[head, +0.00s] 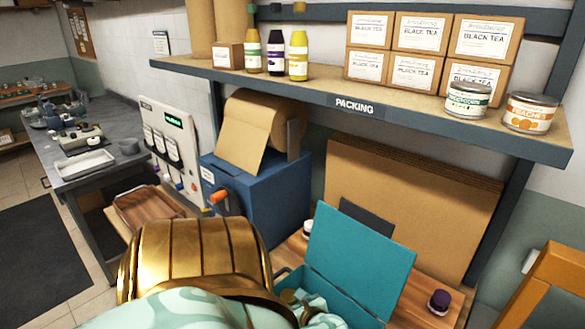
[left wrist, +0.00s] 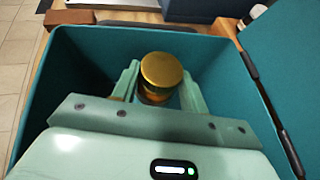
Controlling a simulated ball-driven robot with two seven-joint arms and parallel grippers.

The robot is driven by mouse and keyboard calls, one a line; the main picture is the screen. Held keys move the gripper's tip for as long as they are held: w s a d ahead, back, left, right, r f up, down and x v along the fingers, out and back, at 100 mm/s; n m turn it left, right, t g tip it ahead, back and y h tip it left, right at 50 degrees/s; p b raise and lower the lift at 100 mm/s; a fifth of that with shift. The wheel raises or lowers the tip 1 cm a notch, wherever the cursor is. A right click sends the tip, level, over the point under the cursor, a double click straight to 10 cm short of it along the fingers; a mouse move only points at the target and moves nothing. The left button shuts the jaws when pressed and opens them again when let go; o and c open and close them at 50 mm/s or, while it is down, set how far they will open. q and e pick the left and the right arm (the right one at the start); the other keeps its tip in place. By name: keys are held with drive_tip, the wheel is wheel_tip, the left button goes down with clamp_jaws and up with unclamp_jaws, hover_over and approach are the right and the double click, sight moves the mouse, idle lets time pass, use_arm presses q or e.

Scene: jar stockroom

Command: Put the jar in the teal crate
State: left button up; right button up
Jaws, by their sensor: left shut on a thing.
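The teal crate (head: 340,306) stands on the wooden bench, its lid (head: 360,250) raised. In the left wrist view the crate's walls (left wrist: 75,70) surround my left gripper (left wrist: 152,88). That gripper is shut on a jar with a gold lid (left wrist: 162,70), held upright between the fingers inside the crate. The jar's lower part is hidden by the gripper, so I cannot tell if it touches the crate floor. In the head view my left gripper (head: 310,304) is low at the crate, mostly behind my gold and mint arm. My right gripper is out of view.
A white-lidded jar (head: 307,229) stands behind the crate, and a purple-lidded jar (head: 439,301) stands to its right. A blue paper-roll dispenser (head: 265,195) is at the back left. Cardboard sheets (head: 410,205) lean behind. The packing shelf (head: 420,118) overhangs the bench.

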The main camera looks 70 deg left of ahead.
use_arm(q)
drive_tip(key=shift+f, duration=0.35)
wheel_tip(320, 180, down, 3)
drive_tip(key=shift+r+b, duration=0.1)
drive_tip(key=shift+b, duration=0.6)
drive_tip(key=shift+f, duration=0.45)
drive_tip(key=shift+r, duration=0.1)
drive_tip(key=o, duration=1.1)
drive_tip(key=shift+o, duration=0.2)
